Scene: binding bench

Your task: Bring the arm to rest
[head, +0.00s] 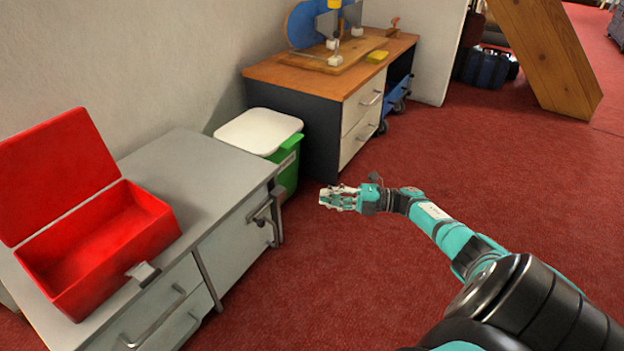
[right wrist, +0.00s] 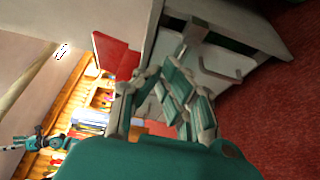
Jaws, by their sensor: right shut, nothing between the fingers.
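My right arm (head: 452,235) reaches in from the lower right of the head view, stretched out over the red carpet. My right gripper (head: 325,198) is at its end, shut and empty, clear of the furniture in front of the grey cabinet and the wooden-topped bench. In the right wrist view the fingers (right wrist: 172,92) of the right gripper show close up, with nothing held between them. My left gripper is not in the head view.
A grey cabinet (head: 185,160) at left carries an open, empty red box (head: 100,250). A green bin (head: 290,160) with a white lid stands behind it. A wooden-topped bench (head: 265,73) stands farther back. The carpet (head: 480,145) on the right is free.

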